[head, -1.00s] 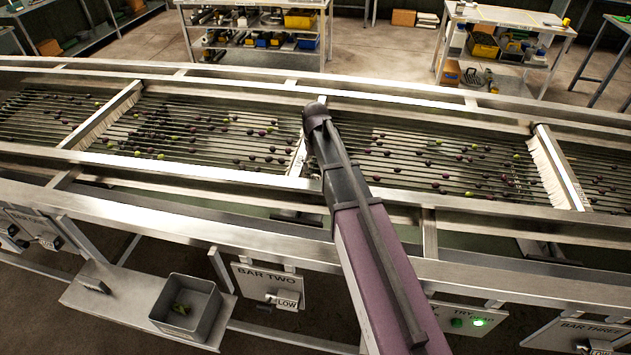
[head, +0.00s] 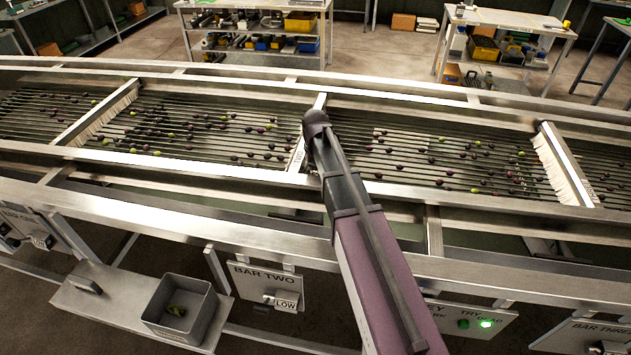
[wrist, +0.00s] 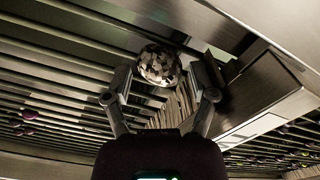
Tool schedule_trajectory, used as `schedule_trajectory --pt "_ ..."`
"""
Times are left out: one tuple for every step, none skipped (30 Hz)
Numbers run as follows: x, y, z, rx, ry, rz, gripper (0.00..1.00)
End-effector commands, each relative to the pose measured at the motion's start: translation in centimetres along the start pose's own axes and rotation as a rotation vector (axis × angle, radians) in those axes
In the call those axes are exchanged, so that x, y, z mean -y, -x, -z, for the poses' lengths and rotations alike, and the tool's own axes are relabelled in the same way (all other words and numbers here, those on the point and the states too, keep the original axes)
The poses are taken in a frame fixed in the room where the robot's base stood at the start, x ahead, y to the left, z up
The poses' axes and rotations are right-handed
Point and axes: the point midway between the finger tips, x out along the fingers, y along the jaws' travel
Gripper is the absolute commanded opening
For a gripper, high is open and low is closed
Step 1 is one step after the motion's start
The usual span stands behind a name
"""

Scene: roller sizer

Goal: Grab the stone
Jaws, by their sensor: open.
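A roundish mottled grey-and-white lump, which looks like the stone (wrist: 158,63), shows in the wrist view at the top middle, by the bars and next to pale brush bristles. My gripper (wrist: 163,78) is open, one finger to each side of the stone's lower part. I cannot tell whether either finger touches it. In the head view my arm reaches over the sizer, and the gripper and stone are hidden.
The roller sizer's long bars (head: 200,130) carry many dark and green olives. Metal rails (head: 480,275) cross in front, and white brushes (head: 565,165) span the deck. In the wrist view a metal block (wrist: 262,95) stands close right of the gripper. A grey bin (head: 180,310) sits on the lower shelf.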

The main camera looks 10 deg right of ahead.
Motion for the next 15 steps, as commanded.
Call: schedule_trajectory --pt "0.0 -0.57 0.0 0.0 0.0 0.0 0.74" --pt "0.0 -0.68 0.0 0.0 0.0 0.0 0.74" --pt "0.0 -0.78 0.0 0.0 0.0 0.0 0.74" --pt "0.0 -0.84 0.0 0.0 0.0 0.0 0.74" --pt "0.0 -0.88 0.0 0.0 0.0 0.0 0.74" --pt "0.0 -0.9 0.0 0.0 0.0 0.0 0.74" --pt "0.0 -0.91 0.0 0.0 0.0 0.0 0.74" --pt "0.0 -0.9 0.0 0.0 0.0 0.0 0.74" --pt "0.0 -0.88 0.0 0.0 0.0 0.0 0.74" --pt "0.0 -0.87 0.0 0.0 0.0 0.0 0.74" --pt "0.0 -0.85 0.0 0.0 0.0 0.0 0.74" --pt "0.0 -0.84 0.0 0.0 0.0 0.0 0.74" --pt "0.0 -0.84 0.0 0.0 0.0 0.0 0.74" --pt "0.0 -0.84 0.0 0.0 0.0 0.0 0.74" --pt "0.0 -0.84 0.0 0.0 0.0 0.0 0.74"
